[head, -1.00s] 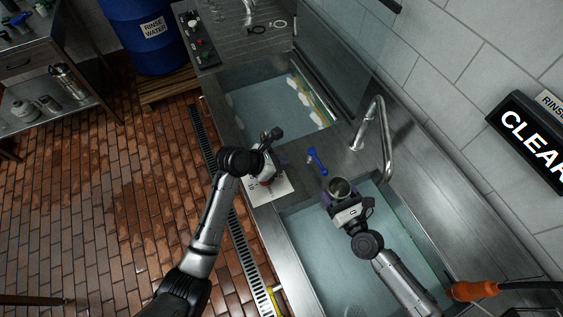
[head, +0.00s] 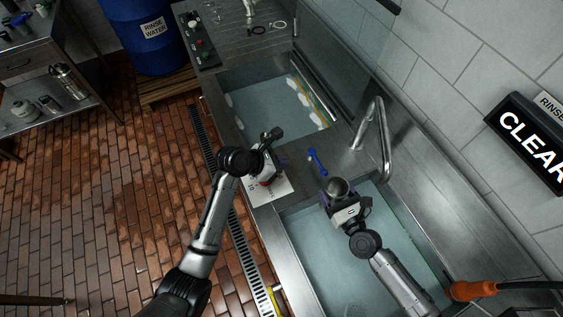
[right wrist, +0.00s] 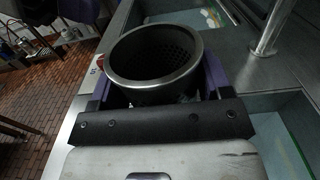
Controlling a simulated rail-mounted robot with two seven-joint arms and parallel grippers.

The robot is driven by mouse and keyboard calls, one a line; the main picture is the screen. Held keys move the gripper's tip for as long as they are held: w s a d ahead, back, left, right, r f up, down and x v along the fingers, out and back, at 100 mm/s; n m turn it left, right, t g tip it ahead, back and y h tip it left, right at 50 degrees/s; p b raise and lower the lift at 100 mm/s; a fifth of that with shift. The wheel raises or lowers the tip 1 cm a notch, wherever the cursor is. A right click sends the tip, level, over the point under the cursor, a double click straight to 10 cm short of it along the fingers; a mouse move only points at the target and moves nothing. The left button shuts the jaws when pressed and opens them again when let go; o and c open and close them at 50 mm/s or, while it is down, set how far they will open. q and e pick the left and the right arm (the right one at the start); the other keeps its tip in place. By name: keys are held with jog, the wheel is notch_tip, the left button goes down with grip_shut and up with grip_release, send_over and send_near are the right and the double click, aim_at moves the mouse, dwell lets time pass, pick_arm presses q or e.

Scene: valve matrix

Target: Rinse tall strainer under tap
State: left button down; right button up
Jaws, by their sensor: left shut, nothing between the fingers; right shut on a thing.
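The tall strainer (head: 339,187) is a metal cylinder held by my right gripper (head: 334,194) above the near sink basin, at its far end. In the right wrist view the strainer (right wrist: 155,58) shows its open round rim and dark perforated inside, between the purple fingers. The tap (head: 381,135) is a bent steel spout behind and to the right of the strainer, apart from it; no water stream is visible. My left gripper (head: 272,137) is shut and empty over the ledge between the basins, beside a white card.
The near basin (head: 293,262) and the far basin (head: 228,118) both hold pale water. A blue tool (head: 317,160) lies on the ledge near the tap. A white card (head: 270,192) lies under my left arm. An orange-handled hose (head: 474,290) is at the right rim.

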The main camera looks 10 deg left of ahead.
jog(key=a+r+p, duration=0.3)
jog(key=shift+w+a, duration=0.15)
jog(key=shift+w, duration=0.1)
jog(key=shift+w+a+r+p, duration=0.1)
jog(key=shift+a+r+p, duration=0.3)
jog(key=shift+a, duration=0.2)
dwell(0.9)
